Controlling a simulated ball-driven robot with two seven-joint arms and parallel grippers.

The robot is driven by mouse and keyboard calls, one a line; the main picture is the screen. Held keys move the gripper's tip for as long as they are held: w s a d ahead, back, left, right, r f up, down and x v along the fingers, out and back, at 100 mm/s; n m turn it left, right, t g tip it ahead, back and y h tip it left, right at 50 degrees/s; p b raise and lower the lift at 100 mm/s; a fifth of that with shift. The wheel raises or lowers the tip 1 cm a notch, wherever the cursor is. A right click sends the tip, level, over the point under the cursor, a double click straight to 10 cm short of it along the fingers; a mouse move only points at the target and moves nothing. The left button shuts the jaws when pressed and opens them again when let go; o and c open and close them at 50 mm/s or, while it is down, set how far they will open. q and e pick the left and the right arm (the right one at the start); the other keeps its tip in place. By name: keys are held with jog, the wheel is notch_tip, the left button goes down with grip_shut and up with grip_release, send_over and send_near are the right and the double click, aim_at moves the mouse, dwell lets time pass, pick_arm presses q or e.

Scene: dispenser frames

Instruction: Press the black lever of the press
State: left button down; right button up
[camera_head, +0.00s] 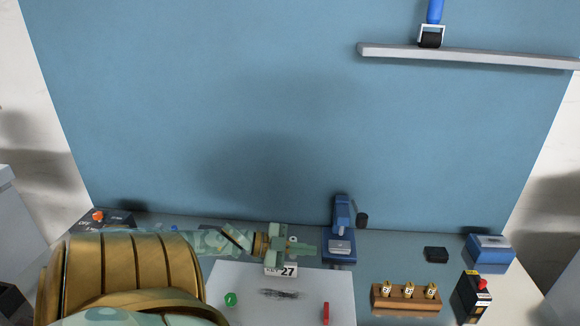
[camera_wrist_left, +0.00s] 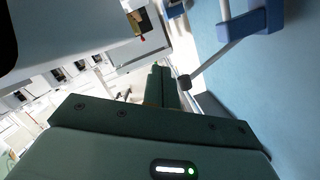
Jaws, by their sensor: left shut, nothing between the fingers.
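The blue press (camera_head: 341,228) stands at the back of the table, right of the middle, against the blue wall. Its black lever (camera_head: 362,220) sticks out on its right side. My left gripper (camera_head: 314,249) is shut and empty, just left of the press's lower part in the head view. In the left wrist view, the shut fingers (camera_wrist_left: 160,78) point up the picture. A dark knob on a grey rod (camera_wrist_left: 184,82), apparently the lever, shows just right of the fingertips; I cannot tell how far off it is. Part of the blue press (camera_wrist_left: 262,18) shows above it. My right gripper is not in view.
A white sheet (camera_head: 245,283) carries a green round thing (camera_head: 231,299) and a red stick (camera_head: 326,312). A "27" card (camera_head: 281,270) stands below my gripper. Right lie a stamp rack (camera_head: 408,304), a black box (camera_head: 472,297) and a blue box (camera_head: 489,253). A shelf (camera_head: 480,58) hangs above.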

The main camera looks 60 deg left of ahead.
pick_arm(q)
jog(key=v, duration=0.4)
jog(key=shift+s+r, duration=0.1)
jog(key=shift+r+p, duration=0.1)
jog(key=shift+p, duration=0.2)
dwell(0.6)
